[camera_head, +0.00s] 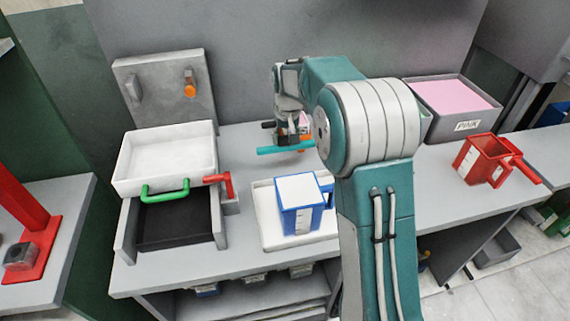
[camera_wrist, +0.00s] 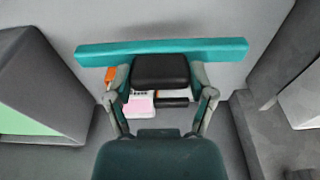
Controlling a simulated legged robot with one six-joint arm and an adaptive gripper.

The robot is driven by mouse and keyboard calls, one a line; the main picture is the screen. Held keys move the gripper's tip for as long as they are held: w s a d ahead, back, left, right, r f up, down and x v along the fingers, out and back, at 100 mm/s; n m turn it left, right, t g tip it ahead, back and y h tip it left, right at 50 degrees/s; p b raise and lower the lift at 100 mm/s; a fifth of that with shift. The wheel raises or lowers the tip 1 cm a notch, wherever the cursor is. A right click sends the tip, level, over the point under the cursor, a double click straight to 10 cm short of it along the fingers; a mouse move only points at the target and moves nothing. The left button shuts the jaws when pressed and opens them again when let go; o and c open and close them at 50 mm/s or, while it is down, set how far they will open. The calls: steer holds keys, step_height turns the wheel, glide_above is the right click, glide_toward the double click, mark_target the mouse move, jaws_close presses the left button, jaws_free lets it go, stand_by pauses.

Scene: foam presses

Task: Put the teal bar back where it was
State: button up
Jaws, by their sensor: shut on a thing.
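The teal bar (camera_head: 283,150) is held by my gripper (camera_head: 290,135) above the grey counter, behind the blue jug. In the wrist view the bar (camera_wrist: 160,50) lies crosswise at the fingertips, nearly level, with both ends sticking out past the fingers. My gripper (camera_wrist: 162,72) is shut on its middle. Part of the bar's near face is hidden by the dark finger pad. A small orange piece (camera_wrist: 110,76) and a pink and white piece (camera_wrist: 140,104) show around the fingers; I cannot tell what they belong to.
A white tray (camera_head: 122,170) with a green handle sits over a dark recess at left, a red lever (camera_head: 226,185) beside it. A back panel (camera_head: 165,75) carries an orange knob. The blue jug (camera_head: 303,219) stands on a pale plate. The pink bin (camera_head: 463,125) and red jug (camera_head: 470,165) are right.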

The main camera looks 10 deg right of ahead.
step_height(320, 180, down, 9)
steer(key=shift+r, duration=0.15)
stand_by(0.4)
steer(key=o, duration=1.1)
steer(key=shift+o, duration=0.2)
